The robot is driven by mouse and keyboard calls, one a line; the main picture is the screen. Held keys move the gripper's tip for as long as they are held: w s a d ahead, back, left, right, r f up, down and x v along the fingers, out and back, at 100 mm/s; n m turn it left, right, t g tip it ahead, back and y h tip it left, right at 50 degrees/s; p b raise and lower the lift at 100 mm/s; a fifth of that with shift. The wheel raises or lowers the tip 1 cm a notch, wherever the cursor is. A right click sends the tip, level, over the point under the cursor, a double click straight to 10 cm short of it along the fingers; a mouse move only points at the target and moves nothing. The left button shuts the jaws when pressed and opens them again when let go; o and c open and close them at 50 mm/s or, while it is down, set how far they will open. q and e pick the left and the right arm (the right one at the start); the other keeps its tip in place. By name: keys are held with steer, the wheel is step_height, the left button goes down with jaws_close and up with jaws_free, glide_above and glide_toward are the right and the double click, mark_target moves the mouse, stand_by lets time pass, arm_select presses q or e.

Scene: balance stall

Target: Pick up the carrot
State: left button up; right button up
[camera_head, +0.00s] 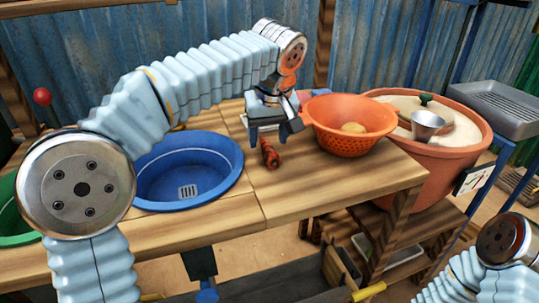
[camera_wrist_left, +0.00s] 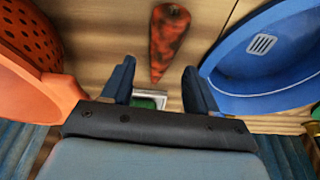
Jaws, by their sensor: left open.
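The carrot (camera_head: 269,153) is a dark orange-red, mottled root lying on the wooden table between the blue basin and the orange colander. In the left wrist view the carrot (camera_wrist_left: 169,42) lies beyond the fingertips, its narrow end toward the gripper. My left gripper (camera_head: 279,130) is over the table just behind the carrot, pointing down. In the left wrist view its two blue fingers (camera_wrist_left: 160,80) are spread apart with nothing held between them. The carrot appears apart from the fingers. My right gripper is out of view; only part of that arm shows at lower right.
A blue basin (camera_head: 147,196) sits left of the carrot. The table front (camera_head: 300,200) is clear.

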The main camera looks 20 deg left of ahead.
arm_select(q)
steer(key=shift+x, duration=1.2)
jaws_close()
steer(key=shift+r, duration=0.15)
